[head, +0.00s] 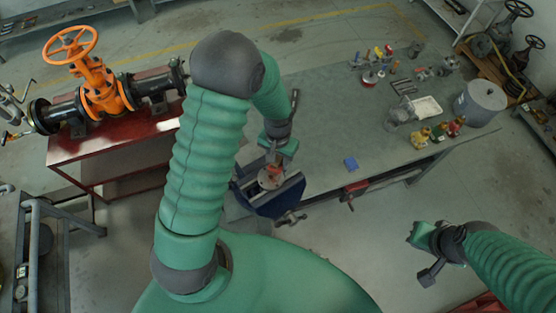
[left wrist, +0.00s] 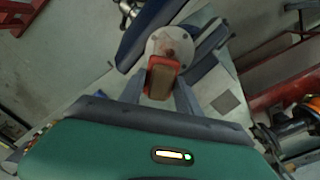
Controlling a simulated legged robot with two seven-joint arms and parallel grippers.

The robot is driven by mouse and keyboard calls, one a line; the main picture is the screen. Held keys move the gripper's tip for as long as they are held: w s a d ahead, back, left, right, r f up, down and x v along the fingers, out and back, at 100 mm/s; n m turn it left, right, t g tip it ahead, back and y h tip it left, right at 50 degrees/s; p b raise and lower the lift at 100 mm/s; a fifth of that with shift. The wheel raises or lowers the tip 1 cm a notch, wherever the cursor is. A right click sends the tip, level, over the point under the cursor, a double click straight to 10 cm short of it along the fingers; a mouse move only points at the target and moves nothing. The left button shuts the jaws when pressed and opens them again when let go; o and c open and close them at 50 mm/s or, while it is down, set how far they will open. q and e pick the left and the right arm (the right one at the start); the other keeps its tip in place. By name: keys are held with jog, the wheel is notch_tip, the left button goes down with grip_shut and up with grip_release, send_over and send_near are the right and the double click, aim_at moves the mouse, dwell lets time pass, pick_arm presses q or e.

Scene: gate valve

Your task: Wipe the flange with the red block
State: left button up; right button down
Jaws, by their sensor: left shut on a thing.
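My left gripper (head: 273,157) is at the near left part of the workbench, just above the flange (head: 270,179). In the left wrist view, the fingers of my left gripper (left wrist: 163,88) are shut on the red block (left wrist: 161,79), which has a brownish face. The round, pale flange (left wrist: 160,43) with reddish stains lies just beyond the block, which overlaps its near edge. I cannot tell whether they touch. The flange sits in a dark blue vise (head: 268,201). My right gripper (head: 418,237) is off the bench at the lower right; its fingers are unclear.
The workbench (head: 320,110) has a clear middle with a small blue piece (head: 351,164). Tools, small bottles and a grey pot (head: 480,103) stand at its right. An orange gate valve (head: 98,85) stands on a red table (head: 75,148) at left.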

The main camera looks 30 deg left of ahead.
aim_at(279, 159)
pick_arm(q)
notch_tip(279, 159, up, 2)
jog(key=shift+w+d+p, duration=0.1)
jog(key=shift+p, duration=0.45)
jog(key=shift+d+r+p, duration=0.25)
jog(key=shift+r+p, duration=0.2)
jog(key=shift+r, duration=0.1)
jog(key=shift+d+r, duration=0.1)
jog(key=shift+a, duration=0.35)
